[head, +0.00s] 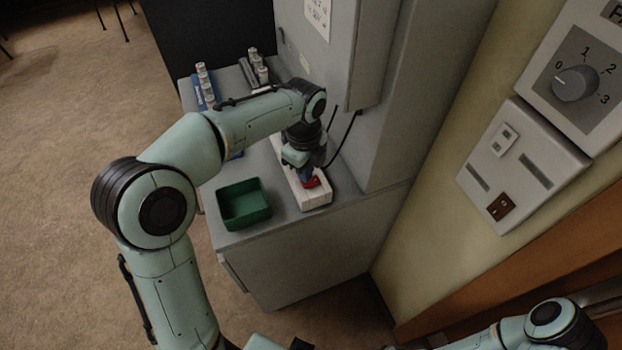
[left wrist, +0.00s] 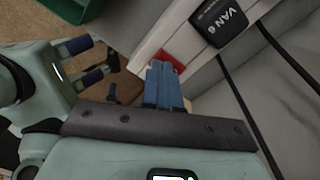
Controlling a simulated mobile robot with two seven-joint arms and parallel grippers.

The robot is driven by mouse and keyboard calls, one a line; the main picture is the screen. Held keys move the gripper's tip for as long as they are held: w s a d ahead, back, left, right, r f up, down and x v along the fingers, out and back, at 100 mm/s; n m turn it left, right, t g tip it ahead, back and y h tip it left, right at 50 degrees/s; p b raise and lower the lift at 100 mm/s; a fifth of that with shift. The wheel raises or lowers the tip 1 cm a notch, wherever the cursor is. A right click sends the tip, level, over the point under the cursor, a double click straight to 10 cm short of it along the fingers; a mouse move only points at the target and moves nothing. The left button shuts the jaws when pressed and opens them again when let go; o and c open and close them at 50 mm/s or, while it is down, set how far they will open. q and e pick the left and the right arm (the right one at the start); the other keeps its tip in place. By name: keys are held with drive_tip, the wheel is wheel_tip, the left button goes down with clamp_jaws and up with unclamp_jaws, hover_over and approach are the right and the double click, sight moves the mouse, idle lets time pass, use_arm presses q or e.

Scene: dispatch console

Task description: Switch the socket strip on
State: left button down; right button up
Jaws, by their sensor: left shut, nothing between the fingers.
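The white socket strip (head: 316,198) lies on the grey cabinet top, and its red switch (head: 312,183) is at the near end. My left gripper (head: 306,178) is shut and empty, pointing down at the red switch. In the left wrist view the blue fingertips (left wrist: 164,68) are together right at the red switch (left wrist: 171,56) and hide part of it. I cannot tell whether they touch it or which way it is set. The strip (left wrist: 185,30) carries a black plug labelled VAN 6 (left wrist: 222,22). My right gripper is not in view.
A green bin (head: 244,204) stands left of the strip on the cabinet top (head: 290,220). Racks with white-topped items (head: 204,80) stand at the back. Black cables (head: 346,140) run beside a grey upright cabinet. A wall panel with a dial (head: 575,83) is at the right.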

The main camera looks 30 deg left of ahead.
use_arm(q)
drive_tip(key=shift+f+b, duration=0.45)
drive_tip(key=shift+f, duration=0.55)
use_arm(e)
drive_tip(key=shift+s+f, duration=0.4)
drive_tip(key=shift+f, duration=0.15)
use_arm(q)
drive_tip(key=shift+r+p, duration=1.1)
drive_tip(key=shift+r, duration=0.6)
drive_tip(key=shift+r+p, duration=1.05)
drive_tip(key=shift+r, duration=0.85)
drive_tip(key=shift+w, duration=0.1)
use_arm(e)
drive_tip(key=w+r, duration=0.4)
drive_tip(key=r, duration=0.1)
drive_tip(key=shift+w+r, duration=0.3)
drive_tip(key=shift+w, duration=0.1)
use_arm(q)
drive_tip(key=shift+f, duration=0.1)
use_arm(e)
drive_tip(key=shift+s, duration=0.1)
